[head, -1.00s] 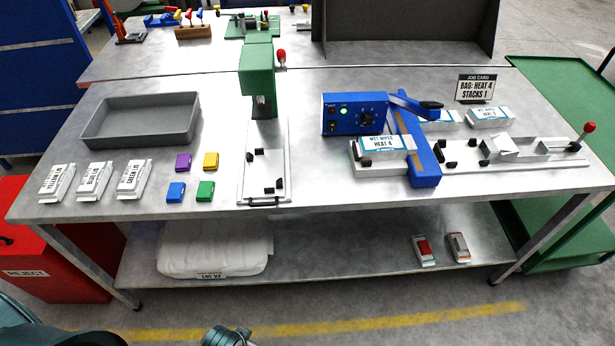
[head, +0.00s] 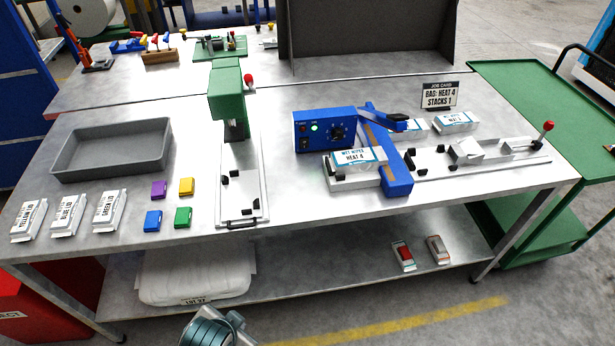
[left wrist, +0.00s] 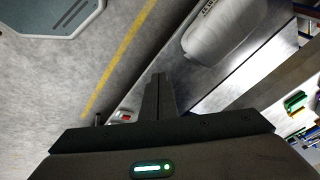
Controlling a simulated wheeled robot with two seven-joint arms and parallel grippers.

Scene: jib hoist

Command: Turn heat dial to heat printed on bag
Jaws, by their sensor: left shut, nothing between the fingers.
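The blue heat sealer (head: 312,145) stands on the bench, with a black heat dial (head: 337,132) and a lit green lamp on its front. The dial's pointer is too small to read. A white and blue bag (head: 358,158) printed "WET WIPES HEAT 4" lies at the sealer's front. My right gripper is not in view.
A green press (head: 228,100) stands left of the sealer. A grey tray (head: 58,165), lid packs and coloured blocks are at the bench's left. A slide fixture with a red-knobbed lever (head: 547,127) is at right. The bench's front middle is clear.

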